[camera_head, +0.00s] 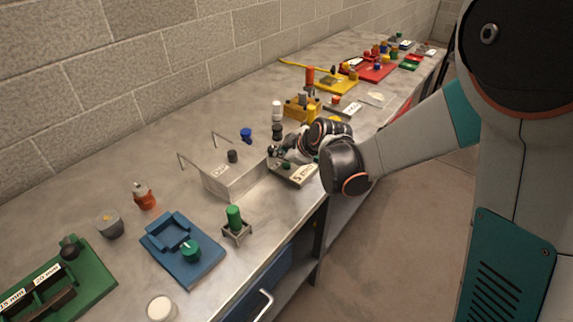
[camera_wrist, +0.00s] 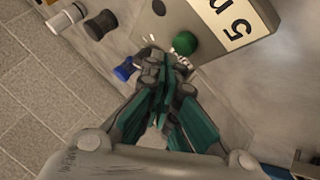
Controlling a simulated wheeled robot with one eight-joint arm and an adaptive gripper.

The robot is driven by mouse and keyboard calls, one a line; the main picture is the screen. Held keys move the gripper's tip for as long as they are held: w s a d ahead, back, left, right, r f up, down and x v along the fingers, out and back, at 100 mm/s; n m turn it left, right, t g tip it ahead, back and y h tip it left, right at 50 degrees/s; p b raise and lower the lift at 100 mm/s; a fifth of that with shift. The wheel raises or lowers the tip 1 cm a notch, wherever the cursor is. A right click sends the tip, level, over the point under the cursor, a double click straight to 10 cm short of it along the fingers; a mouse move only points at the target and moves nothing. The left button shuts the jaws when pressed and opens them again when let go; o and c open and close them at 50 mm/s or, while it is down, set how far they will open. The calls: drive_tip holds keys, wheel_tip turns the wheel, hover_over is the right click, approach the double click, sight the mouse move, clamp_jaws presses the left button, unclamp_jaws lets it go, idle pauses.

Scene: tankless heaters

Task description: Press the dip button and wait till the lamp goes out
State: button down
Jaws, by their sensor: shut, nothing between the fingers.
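A grey box (camera_wrist: 215,25) with a white label reading 5 and part of a word carries a round green button (camera_wrist: 185,43) in the wrist view. A small dark round spot (camera_wrist: 158,8) also sits on its top; I cannot tell whether this is the lamp. In the head view the labelled box (camera_head: 298,179) is at the counter's front edge, partly covered by my arm. My gripper (camera_wrist: 166,62) is shut and empty, its tips close beside the green button. I cannot tell whether they touch it. My gripper also shows over the box in the head view (camera_head: 277,153).
A metal tank (camera_head: 235,184) with wire handles stands left of the box. White and black cylinders (camera_head: 277,110) and a blue knob (camera_head: 246,134) lie behind. A yellow fixture (camera_head: 300,106) is beyond. A green cylinder on a stand (camera_head: 234,217) and a blue fixture (camera_head: 180,250) are nearer.

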sight(284, 166)
idle(0.7)
drive_tip(key=shift+f+b, duration=0.4)
drive_tip(key=shift+f, duration=0.05)
drive_tip(key=shift+f+b, duration=0.4)
drive_tip(key=shift+f, duration=0.05)
idle(0.6)
drive_tip(key=shift+r, duration=0.1)
drive_tip(key=shift+r+p, duration=0.65)
drive_tip(key=shift+r, duration=0.2)
drive_tip(key=shift+r+p, duration=1.75)
drive_tip(key=shift+r, duration=0.75)
